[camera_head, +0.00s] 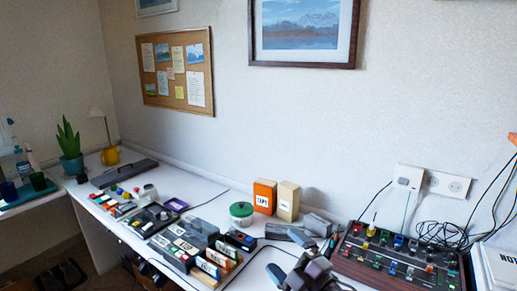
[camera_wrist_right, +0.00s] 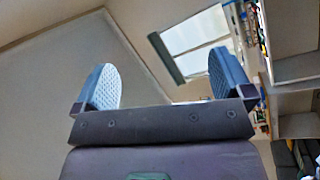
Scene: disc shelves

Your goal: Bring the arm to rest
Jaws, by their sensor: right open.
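My right gripper (camera_head: 305,270) is at the bottom edge of the head view, in front of the white desk (camera_head: 222,208). In the right wrist view, its two blue padded fingers stand wide apart (camera_wrist_right: 163,80). Nothing is between them; a wall and a bright window lie beyond. It appears apart from the things on the desk. My left gripper is not seen.
A mixer board (camera_head: 397,258) with coloured knobs stands right of my right gripper. Disc racks (camera_head: 192,252) stand to the left. An orange box (camera_head: 264,196), a cream box (camera_head: 287,201) and a green tin (camera_head: 241,213) stand behind. Cables (camera_head: 440,233) lie at the right.

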